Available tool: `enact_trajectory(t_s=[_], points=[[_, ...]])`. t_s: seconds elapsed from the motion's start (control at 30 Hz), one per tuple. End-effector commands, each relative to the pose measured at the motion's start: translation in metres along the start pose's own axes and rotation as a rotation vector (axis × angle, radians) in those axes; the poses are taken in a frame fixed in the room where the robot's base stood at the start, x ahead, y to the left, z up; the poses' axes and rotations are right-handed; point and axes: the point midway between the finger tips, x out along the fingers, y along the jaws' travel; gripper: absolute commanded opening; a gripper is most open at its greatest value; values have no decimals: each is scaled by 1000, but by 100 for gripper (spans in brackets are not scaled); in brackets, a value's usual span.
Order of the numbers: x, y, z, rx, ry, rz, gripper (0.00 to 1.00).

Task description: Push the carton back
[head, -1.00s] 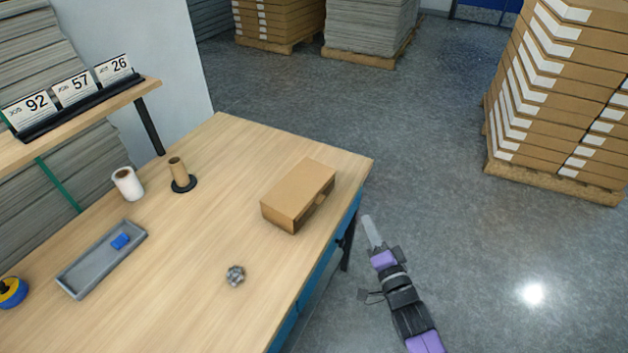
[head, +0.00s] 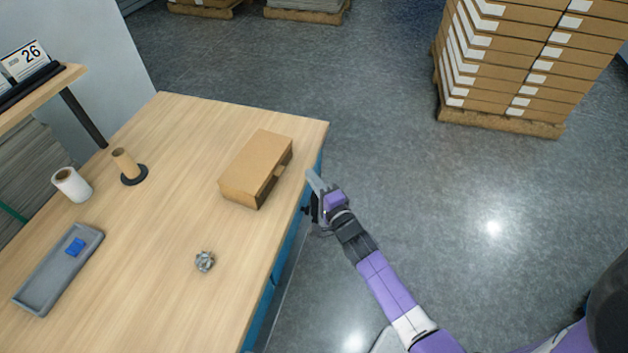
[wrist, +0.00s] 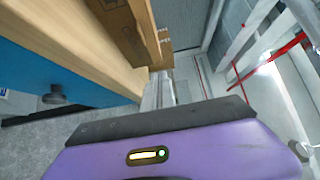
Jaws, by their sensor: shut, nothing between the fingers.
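The brown carton (head: 256,168) lies flat on the wooden table (head: 150,260), close to its right edge. In the wrist view the carton (wrist: 120,25) shows at the top, near the table's wooden edge. My gripper (head: 313,179) is just off the table's right edge, to the right of the carton and apart from it. In the wrist view its fingers (wrist: 158,90) are together and empty, pointing forward beside the table edge.
On the table are a crumpled grey ball (head: 205,261), a grey tray (head: 35,292) with a blue block (head: 75,247), a cardboard tube on a black base (head: 126,165) and a white roll (head: 72,184). Stacked cartons (head: 520,60) stand on a pallet.

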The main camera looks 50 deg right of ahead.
Motion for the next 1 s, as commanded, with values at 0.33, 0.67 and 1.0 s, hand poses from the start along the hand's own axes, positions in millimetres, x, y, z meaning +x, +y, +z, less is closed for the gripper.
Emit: enact_trajectory(t_s=[0.33, 0.67, 1.0], points=[[65, 2, 4, 0, 0, -2, 0], [84, 0, 25, -2, 0, -1, 0], [87, 0, 28, -2, 0, 0, 0]])
